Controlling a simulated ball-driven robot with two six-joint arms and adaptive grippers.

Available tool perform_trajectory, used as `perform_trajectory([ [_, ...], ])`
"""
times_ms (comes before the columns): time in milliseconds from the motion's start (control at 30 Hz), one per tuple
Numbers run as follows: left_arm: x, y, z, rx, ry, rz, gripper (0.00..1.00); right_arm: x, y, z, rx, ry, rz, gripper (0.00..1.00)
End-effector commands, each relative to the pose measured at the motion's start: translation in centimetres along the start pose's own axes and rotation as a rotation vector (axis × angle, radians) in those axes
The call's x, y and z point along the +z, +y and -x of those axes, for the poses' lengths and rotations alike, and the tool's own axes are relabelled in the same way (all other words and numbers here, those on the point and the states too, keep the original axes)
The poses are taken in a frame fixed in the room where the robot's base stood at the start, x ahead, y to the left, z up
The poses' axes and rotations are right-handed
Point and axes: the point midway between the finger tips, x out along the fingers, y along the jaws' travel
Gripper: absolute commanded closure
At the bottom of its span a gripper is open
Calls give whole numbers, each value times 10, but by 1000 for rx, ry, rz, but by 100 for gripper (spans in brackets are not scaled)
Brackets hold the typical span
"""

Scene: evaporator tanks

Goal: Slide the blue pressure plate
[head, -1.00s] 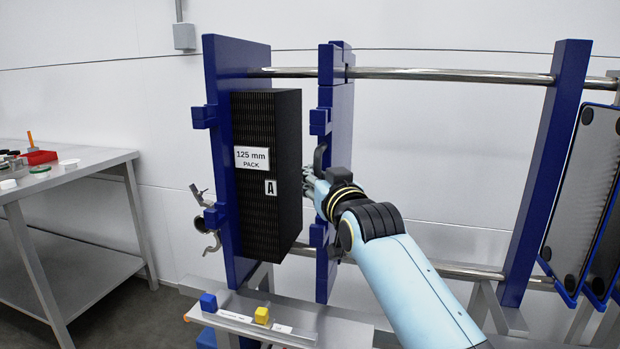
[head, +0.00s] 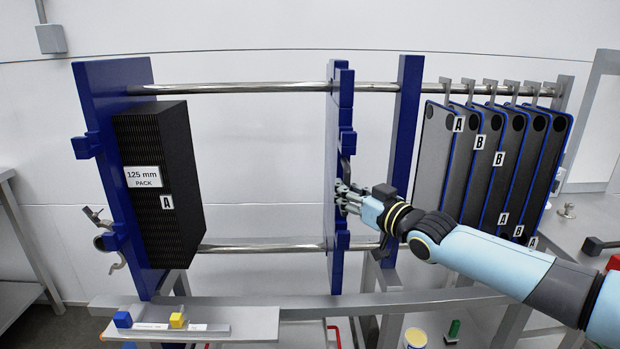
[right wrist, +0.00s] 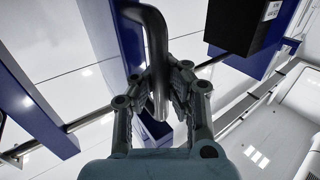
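The blue pressure plate (head: 334,200) hangs upright on the steel rails, between the black pack and the blue post at its right. A wide gap separates it from the pack. Its dark curved handle (right wrist: 156,55) shows in the right wrist view, with the blue plate (right wrist: 131,38) behind it. My right gripper (head: 346,194) is at the plate's right side. In the right wrist view its fingers (right wrist: 160,88) lie on both sides of the handle and look closed on it; the fingertip contact is partly hidden. My left gripper is not in view.
The black pack (head: 157,225), labelled 125 mm, stands against the left blue end plate (head: 115,78). The blue post (head: 403,135) is close right of the pressure plate. Several lettered plates (head: 432,150) hang farther right. A ledge (head: 215,325) with blue and yellow cubes lies below.

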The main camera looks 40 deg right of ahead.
Motion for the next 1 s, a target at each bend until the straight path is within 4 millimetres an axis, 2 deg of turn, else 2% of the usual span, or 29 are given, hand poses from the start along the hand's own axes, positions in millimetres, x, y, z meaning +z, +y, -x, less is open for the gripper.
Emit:
perform_trajectory([
  [100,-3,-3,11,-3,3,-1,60,2,22,17,2,-12,1,100],
  [300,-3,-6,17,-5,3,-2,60,4,44,32,1,-9,0,100],
  [500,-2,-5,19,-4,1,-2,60,5,52,37,2,-9,-2,100],
  [833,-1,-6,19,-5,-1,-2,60,6,53,38,3,-11,-1,100],
  [1000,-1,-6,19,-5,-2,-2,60,5,53,37,3,-10,-1,76],
])
